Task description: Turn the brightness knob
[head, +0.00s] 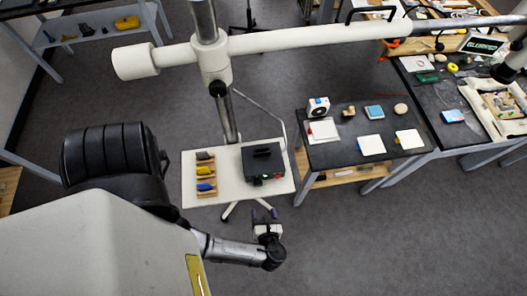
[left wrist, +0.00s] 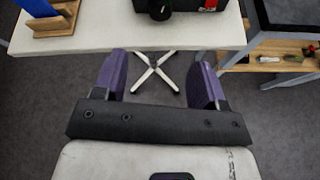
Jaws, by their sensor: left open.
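A black box (head: 263,160) stands on the right half of a white wheeled table. Its lower front edge also shows at the top of the left wrist view (left wrist: 185,4). A round black knob (left wrist: 159,9) sticks out of its front, with a red part (left wrist: 210,4) to the right; any label is unreadable. My left gripper (head: 264,214) is just off the table's front edge, below the box in the head view. Its purple fingers (left wrist: 162,84) are apart and empty, not touching the knob. My right gripper is not in view.
A wooden rack (head: 206,174) with coloured pieces stands on the white table (head: 232,190), left of the box. A column with a long white arm (head: 300,38) rises behind. A dark bench (head: 345,153) stands to the right. Floor is open in front.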

